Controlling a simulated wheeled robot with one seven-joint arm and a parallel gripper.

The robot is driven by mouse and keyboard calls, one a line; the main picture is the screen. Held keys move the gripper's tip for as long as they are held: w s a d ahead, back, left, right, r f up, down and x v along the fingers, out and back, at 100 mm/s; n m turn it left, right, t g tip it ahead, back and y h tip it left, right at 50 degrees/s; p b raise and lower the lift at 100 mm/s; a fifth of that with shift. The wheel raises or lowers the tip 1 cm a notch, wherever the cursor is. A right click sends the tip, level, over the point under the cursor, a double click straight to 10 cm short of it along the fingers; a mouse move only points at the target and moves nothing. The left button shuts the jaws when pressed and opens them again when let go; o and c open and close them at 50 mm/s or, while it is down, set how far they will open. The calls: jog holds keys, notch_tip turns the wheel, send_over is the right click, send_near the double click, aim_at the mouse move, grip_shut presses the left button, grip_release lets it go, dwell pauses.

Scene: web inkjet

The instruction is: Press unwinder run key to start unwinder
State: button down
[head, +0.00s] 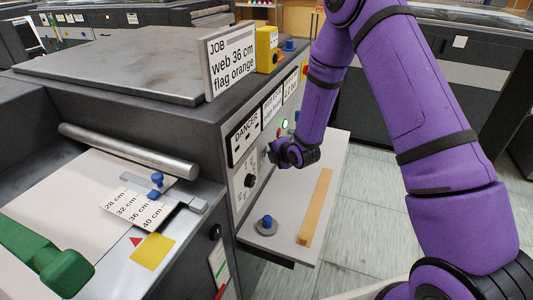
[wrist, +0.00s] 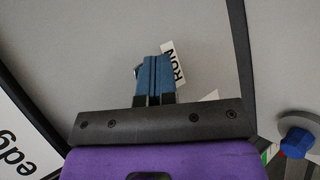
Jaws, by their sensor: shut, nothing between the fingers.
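The unwinder's control panel (head: 238,160) is the grey side face of the machine. A RUN label (wrist: 174,66) shows in the wrist view, partly covered by my fingers. The run key itself is mostly or wholly hidden behind the fingers; only a small rounded edge (wrist: 137,70) shows beside them. My gripper (head: 271,152) is shut and empty, with its tips close to the panel. In the wrist view its blue fingers (wrist: 153,78) are together, right beside the RUN label. I cannot tell whether they touch the key. A green lamp (head: 285,123) glows above the gripper.
A shelf (head: 285,238) below holds a wooden strip (head: 316,205) and a blue-topped weight (head: 267,225). A job sign (head: 230,60) stands above. Floor is clear right of the shelf.

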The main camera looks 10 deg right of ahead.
jog(key=shift+d, duration=0.1)
jog(key=shift+s+d, duration=0.5)
jog(key=shift+d, duration=0.05)
jog(key=shift+s+d, duration=0.75)
jog(key=shift+d, duration=0.3)
jog(key=shift+s+d, duration=0.7)
jog(key=shift+d, duration=0.3)
jog(key=shift+r, duration=0.15)
